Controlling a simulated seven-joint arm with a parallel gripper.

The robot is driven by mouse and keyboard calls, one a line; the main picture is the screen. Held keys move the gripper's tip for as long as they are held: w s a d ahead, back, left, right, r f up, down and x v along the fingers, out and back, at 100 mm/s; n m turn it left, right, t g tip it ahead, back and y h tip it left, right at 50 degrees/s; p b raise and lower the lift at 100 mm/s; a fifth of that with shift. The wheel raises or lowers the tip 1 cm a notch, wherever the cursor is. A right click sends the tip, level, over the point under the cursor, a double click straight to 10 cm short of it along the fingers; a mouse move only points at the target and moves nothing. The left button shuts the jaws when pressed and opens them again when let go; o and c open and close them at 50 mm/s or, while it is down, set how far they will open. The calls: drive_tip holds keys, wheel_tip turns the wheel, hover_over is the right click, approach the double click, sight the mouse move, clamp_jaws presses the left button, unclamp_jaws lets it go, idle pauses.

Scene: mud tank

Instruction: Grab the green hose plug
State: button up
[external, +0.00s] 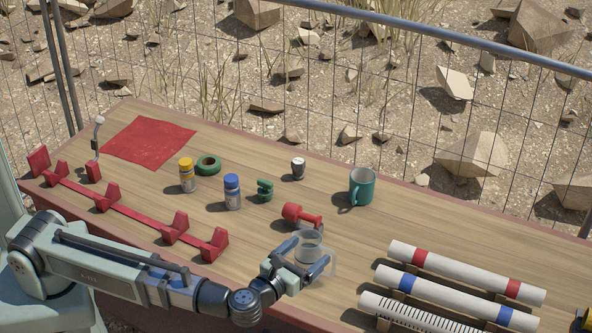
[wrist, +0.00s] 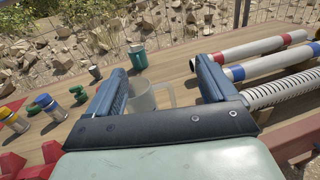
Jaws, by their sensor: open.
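A small green piece with stacked rounded lobes (external: 265,190), which looks like the green hose plug, stands on the table right of the blue-capped bottle. It also shows in the wrist view (wrist: 79,93), left of my gripper. A green ring (external: 208,164), like a tape roll, lies farther left. My gripper (external: 303,256) is open at the front middle of the table, in front of and to the right of the green piece and apart from it. A clear mug (wrist: 143,96) shows between the open fingers (wrist: 160,70); I cannot tell whether they touch it.
Yellow-capped (external: 187,175) and blue-capped (external: 232,191) bottles stand left of the green piece. A red fitting (external: 301,215) lies between it and my gripper. A teal mug (external: 362,188) and small dark-and-white cup (external: 298,169) stand behind. Pipes (external: 465,272) fill the right; a red rack (external: 130,212) the left.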

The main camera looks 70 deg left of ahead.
drive_tip(key=r, duration=0.2)
drive_tip(key=m+g+h, duration=0.9)
drive_tip(key=m+g, duration=0.5)
drive_tip(key=m, duration=2)
hover_over(265, 181)
drive_tip(key=d, duration=0.1)
drive_tip(key=shift+w+a+f, duration=0.1)
drive_tip(key=shift+a+f, duration=0.1)
drive_tip(key=shift+f, duration=3)
drive_tip(key=shift+a+f, duration=0.25)
drive_tip(key=shift+f, duration=2.95)
drive_tip(key=shift+w+a+f, duration=0.1)
drive_tip(key=shift+a+f, duration=0.1)
drive_tip(key=shift+f, duration=3)
drive_tip(key=shift+c, duration=0.5)
